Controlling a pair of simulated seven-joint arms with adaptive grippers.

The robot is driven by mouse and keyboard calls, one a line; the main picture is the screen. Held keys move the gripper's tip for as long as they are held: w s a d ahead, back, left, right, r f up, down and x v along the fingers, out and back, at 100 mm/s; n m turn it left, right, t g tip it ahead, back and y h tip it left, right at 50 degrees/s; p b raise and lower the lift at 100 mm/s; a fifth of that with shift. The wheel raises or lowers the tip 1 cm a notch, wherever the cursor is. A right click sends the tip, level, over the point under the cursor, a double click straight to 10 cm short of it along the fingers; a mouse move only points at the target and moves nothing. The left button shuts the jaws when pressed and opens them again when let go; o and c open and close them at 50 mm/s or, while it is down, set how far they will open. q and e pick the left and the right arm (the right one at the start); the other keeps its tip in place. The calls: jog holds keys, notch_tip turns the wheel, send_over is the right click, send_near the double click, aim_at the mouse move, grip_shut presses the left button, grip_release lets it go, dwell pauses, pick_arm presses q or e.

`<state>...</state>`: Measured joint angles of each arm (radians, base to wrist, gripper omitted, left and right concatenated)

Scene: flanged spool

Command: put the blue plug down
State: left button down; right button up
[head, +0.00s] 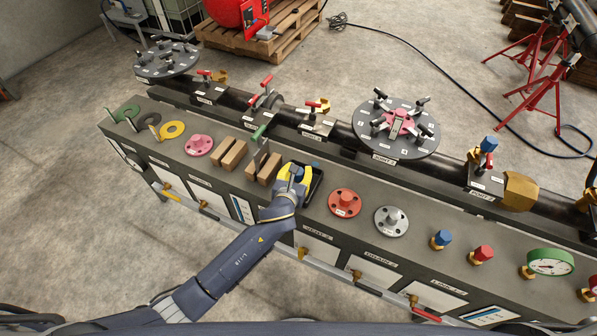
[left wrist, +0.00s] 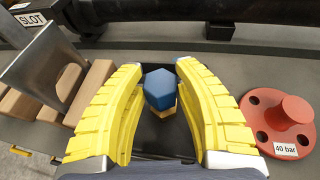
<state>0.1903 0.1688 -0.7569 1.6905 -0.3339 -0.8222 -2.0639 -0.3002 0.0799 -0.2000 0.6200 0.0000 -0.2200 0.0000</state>
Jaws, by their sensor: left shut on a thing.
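My left gripper (head: 293,170) is over the bench beside a wooden block and above a small black tray (head: 317,182). Its yellow fingers, seen in the left wrist view (left wrist: 160,75), are shut on a blue hexagonal plug (left wrist: 158,90) with a brass lower part. The dark tray surface lies under the plug; whether the plug touches it I cannot tell. In the head view the gripper mostly hides this plug. Another blue plug (head: 441,239) stands on the bench to the right, and a blue-topped one (head: 489,144) sits on the pipe. My right gripper is not in view.
Wooden blocks (head: 231,155) with a metal plate stand left of the gripper. A red flange (head: 344,204) and a grey flange (head: 391,221) lie to its right. A red plug (head: 481,255) and a green gauge (head: 551,262) are further right. The pipe (head: 340,135) runs behind.

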pick_arm(q)
jog(key=c, duration=1)
grip_release()
jog(key=shift+f, duration=0.1)
jog(key=shift+o, duration=0.2)
jog(key=shift+r, duration=0.2)
jog(key=v, duration=1.2)
jog(key=shift+f, duration=0.1)
